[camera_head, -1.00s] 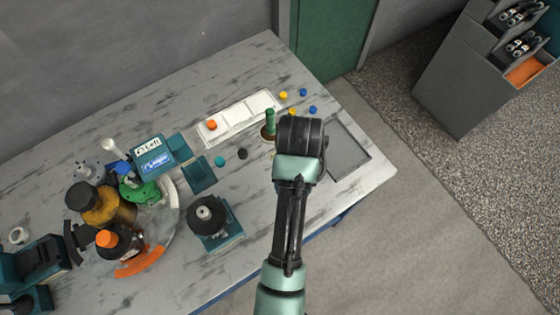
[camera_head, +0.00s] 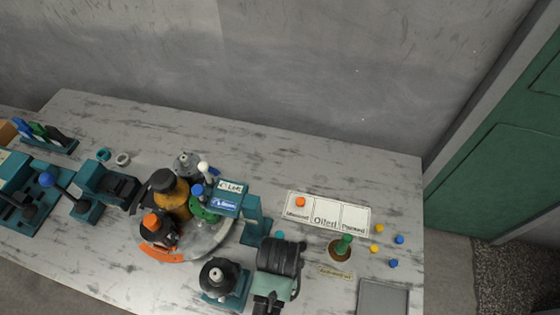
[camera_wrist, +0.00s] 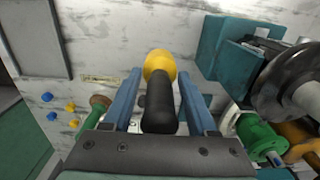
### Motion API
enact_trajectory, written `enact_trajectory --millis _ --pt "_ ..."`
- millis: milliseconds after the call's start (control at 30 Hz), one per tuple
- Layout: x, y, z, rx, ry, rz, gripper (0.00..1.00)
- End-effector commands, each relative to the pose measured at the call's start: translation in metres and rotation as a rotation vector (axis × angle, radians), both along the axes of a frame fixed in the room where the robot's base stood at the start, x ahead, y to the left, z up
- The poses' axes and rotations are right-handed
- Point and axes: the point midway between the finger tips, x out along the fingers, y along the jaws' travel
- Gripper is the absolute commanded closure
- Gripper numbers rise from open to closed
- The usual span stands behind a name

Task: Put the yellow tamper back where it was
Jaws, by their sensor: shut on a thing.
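In the wrist view my gripper (camera_wrist: 160,86) has its two blue fingers on either side of the yellow tamper (camera_wrist: 159,65). It is shut on the tamper, whose yellow ball end points away from the wrist and whose black part lies between the fingers. The tamper is held over the marble table. In the head view my wrist hides the gripper and the tamper, above the table's front right part. A green-handled piece on a round brown base (camera_head: 342,247) stands to the right there. A small tan label (camera_head: 335,272) lies in front of it.
A white three-field card (camera_head: 327,212) carries an orange knob. Several yellow and blue pegs (camera_head: 376,249) lie to its right, near a grey tray (camera_head: 384,297). A turntable with bottles (camera_head: 190,250), a teal stand (camera_head: 253,215) and a black-topped device (camera_head: 220,277) stand to the left.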

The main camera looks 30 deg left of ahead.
Motion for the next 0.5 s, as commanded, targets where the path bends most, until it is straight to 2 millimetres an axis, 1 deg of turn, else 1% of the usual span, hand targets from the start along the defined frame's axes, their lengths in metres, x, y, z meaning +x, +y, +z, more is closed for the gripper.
enact_trajectory --millis 33,100,333,500 --pt "0.001 0.000 -0.008 -0.002 0.002 -0.001 0.97" --pt "0.001 0.000 -0.018 0.000 0.000 -0.001 0.97" --pt "0.002 0.000 -0.036 0.000 -0.001 -0.002 0.97" --pt "0.002 -0.001 -0.059 0.000 -0.001 -0.002 0.97"
